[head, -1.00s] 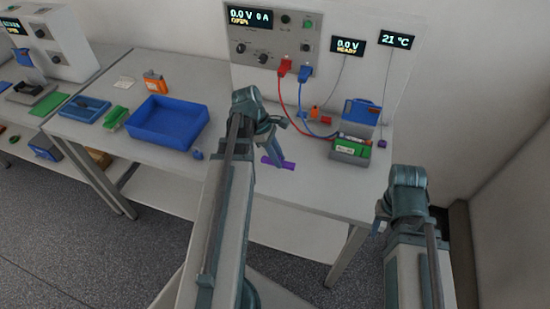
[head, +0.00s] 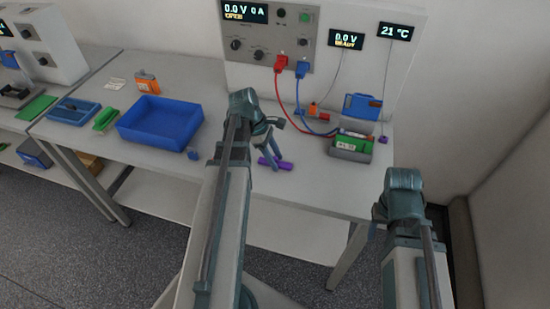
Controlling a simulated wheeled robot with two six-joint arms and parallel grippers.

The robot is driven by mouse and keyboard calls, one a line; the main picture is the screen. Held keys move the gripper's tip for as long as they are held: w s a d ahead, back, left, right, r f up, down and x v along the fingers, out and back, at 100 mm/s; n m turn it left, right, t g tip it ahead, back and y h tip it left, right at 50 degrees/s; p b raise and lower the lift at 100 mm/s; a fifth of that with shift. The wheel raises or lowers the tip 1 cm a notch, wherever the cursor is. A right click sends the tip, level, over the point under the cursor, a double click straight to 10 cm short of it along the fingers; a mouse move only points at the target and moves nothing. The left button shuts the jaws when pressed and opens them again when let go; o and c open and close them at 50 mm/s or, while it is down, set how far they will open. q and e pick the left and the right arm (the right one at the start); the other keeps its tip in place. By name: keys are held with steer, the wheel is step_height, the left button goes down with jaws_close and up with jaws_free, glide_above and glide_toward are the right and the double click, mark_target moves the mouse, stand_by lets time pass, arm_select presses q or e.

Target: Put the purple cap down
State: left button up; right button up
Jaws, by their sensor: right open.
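A long purple piece (head: 284,165) lies on the front part of the bench, partly hidden by my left gripper. A small purple piece (head: 383,139) sits on the bench to the right of the battery holder. I cannot tell for certain which of them is the cap. My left gripper (head: 270,158) points down with its fingers at the long purple piece; whether they touch or grip it is unclear. My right gripper (head: 376,218) is open at the lower right, off the front edge of the bench, with its fingers mostly hidden by the arm.
The grey battery holder (head: 350,154) stands at the right with a blue box (head: 362,108) behind it. Red and blue leads run from the cycler panel (head: 300,40). A blue tray (head: 128,132) and a small blue block (head: 193,153) are at the left. Bare bench lies between.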

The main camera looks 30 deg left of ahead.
arm_select(q)
steer(key=shift+o, duration=0.3)
steer(key=shift+r, duration=0.15)
steer(key=shift+a+r+p, duration=0.15)
steer(key=shift+r+p, duration=0.35)
steer(key=shift+p, duration=0.15)
steer(key=p+v, duration=1)
steer(key=v, duration=0.1)
steer(key=s+d+f+m+y, duration=0.1)
steer(key=s+d+m+y, duration=0.2)
steer(key=d+m, duration=0.9)
steer(key=s+d+f+m+g+y, duration=0.1)
steer(key=s+d+m+y, duration=0.2)
steer(key=d+m, duration=0.9)
steer(key=s+d, duration=0.1)
steer(key=d, duration=0.5)
steer(key=shift+m, duration=0.3)
